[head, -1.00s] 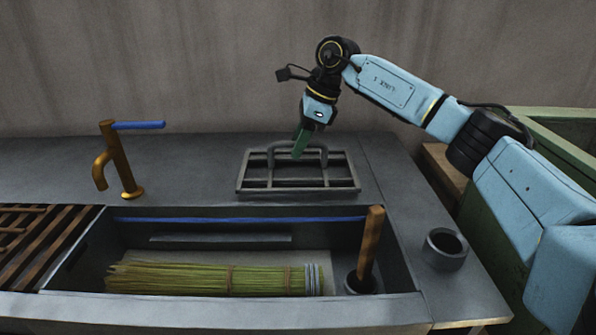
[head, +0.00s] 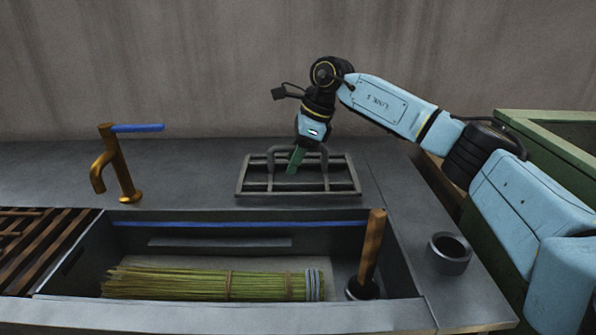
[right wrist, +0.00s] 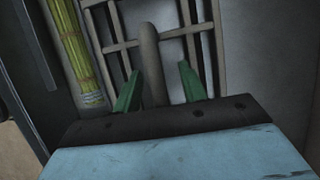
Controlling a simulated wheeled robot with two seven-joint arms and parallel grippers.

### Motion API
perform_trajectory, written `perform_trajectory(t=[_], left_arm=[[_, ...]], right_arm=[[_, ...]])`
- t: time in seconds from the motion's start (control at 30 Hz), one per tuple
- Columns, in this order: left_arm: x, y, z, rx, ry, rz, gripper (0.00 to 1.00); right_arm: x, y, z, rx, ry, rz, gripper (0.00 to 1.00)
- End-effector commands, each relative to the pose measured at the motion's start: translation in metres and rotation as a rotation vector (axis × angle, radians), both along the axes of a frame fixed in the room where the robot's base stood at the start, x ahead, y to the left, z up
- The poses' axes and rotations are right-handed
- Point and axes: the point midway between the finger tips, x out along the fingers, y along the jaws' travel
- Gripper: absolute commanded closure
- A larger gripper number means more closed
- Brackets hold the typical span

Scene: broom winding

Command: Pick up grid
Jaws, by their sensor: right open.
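The grid (head: 247,190) is a dark grey metal rack with a raised bar handle (head: 312,148). It lies flat on the counter behind the sink trough. My right gripper (head: 295,162) is lowered over it, with green fingers pointing down at the handle. In the right wrist view the green fingers (right wrist: 157,90) stand apart, with the handle bar (right wrist: 149,62) between them. They look apart from the bar, and the grid's slats (right wrist: 122,45) lie beyond. My left gripper is not in view.
The trough (head: 215,312) in front holds a bundle of green straw (head: 190,283) and a wooden-handled tool (head: 371,245). A brass tap (head: 120,165) stands at left, a grey cup (head: 449,253) at right. The counter between tap and grid is clear.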

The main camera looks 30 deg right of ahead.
Motion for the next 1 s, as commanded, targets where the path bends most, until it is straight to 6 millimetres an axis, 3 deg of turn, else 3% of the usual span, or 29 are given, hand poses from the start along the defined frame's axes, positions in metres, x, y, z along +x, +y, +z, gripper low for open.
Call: perform_trajectory(t=[0.47, 0.77, 1.0], left_arm=[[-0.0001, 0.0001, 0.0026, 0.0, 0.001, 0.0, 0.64], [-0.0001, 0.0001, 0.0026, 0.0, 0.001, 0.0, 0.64], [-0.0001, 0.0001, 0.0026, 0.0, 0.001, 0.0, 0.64]], right_arm=[[-0.0001, -0.0002, -0.0033, 0.0, 0.0, 0.0, 0.58], [-0.0002, -0.0003, -0.0032, 0.0, 0.0, 0.0, 0.97], [-0.0001, -0.0002, -0.003, 0.0, 0.0, 0.0, 1.0]])
